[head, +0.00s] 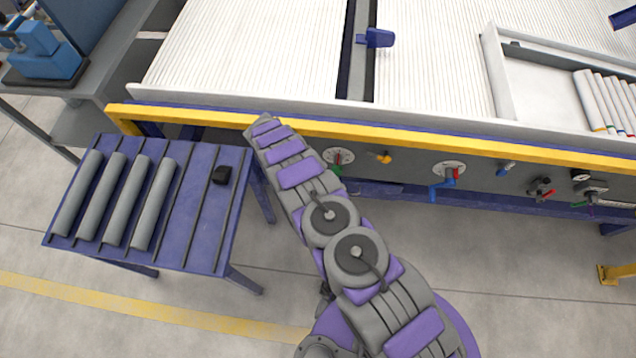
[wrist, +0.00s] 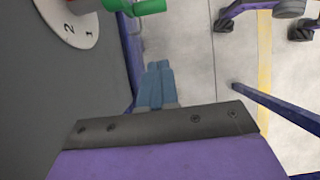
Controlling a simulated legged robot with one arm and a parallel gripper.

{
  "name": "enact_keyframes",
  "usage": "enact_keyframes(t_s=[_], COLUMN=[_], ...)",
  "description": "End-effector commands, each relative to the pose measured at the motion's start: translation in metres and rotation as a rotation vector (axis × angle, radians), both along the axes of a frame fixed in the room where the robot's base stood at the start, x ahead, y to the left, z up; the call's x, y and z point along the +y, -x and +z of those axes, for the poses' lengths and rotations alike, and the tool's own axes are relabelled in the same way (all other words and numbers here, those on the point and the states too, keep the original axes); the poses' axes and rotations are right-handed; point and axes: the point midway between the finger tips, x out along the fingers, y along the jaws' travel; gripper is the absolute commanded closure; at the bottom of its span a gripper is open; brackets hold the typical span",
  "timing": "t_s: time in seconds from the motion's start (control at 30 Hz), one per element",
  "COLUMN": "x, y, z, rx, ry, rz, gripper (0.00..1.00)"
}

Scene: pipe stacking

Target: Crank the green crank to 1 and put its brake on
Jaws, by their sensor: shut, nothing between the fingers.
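The green crank (wrist: 148,7) shows at the top edge of the wrist view, partly cut off. Its white dial (wrist: 72,20) beside it bears the numbers 2 and 1. In the head view the dial (head: 339,156) is on the panel below the yellow rail, with a bit of the green crank (head: 336,171) beside my arm. My gripper (wrist: 157,66) is shut and empty, its blue fingers a little below the green crank in the wrist view and apart from it. The head view hides the gripper behind my arm. I cannot tell which way the crank points or how its brake stands.
The panel also carries a yellow handle (head: 384,157), a blue crank (head: 442,186) and several more controls at right. The yellow rail (head: 420,138) runs above them. A blue table (head: 205,205) with grey pipes stands at left. The floor before the panel is open.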

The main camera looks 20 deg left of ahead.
Motion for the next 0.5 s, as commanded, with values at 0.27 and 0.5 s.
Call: enact_keyframes(t_s=[0.27, 0.5], x=[-0.012, -0.032], y=[-0.003, -0.007], z=[-0.016, -0.057], rx=[0.000, -0.001], ry=[0.023, 0.020], rz=[-0.006, -0.008], gripper=[1.00, 1.00])
